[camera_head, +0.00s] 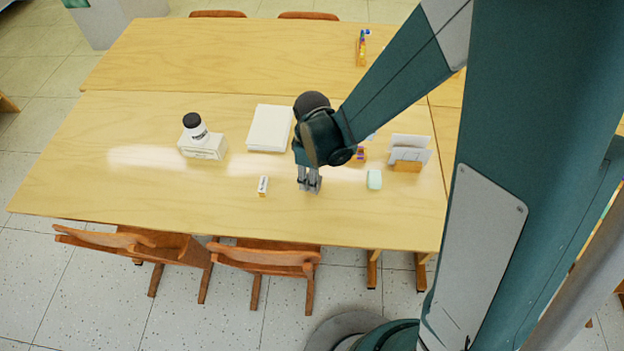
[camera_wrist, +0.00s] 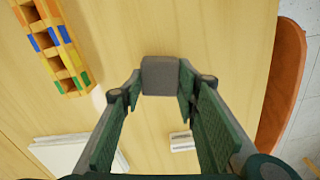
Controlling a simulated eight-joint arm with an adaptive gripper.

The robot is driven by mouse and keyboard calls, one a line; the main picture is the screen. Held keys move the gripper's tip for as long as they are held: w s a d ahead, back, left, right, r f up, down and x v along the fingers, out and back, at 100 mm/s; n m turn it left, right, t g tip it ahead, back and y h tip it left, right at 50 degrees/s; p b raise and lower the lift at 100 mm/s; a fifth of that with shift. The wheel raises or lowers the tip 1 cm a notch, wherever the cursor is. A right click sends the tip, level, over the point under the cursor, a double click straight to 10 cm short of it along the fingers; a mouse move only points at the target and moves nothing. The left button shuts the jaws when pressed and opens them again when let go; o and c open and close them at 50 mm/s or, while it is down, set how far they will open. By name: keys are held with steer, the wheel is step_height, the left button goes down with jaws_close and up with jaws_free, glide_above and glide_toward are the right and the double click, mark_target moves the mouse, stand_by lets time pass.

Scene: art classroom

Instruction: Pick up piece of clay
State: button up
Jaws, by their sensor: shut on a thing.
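My gripper (camera_head: 310,186) points down at the near middle of the table. In the wrist view my gripper (camera_wrist: 160,85) is shut on a grey, block-shaped piece of clay (camera_wrist: 160,74), which sits between the two fingertips. In the head view the clay is mostly hidden by the fingers. I cannot tell whether it touches the tabletop.
On the table (camera_head: 130,190), a small white eraser-like block (camera_head: 263,186) lies left of my gripper and a pale mint block (camera_head: 374,180) right. A white book (camera_head: 270,128), a bottle on a box (camera_head: 203,147), a card holder (camera_head: 408,155) and a colourful wooden stack (camera_wrist: 53,45) stand around.

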steer(key=shift+r+p, duration=0.95)
steer(key=shift+r, duration=3.3)
steer(key=shift+w, duration=0.1)
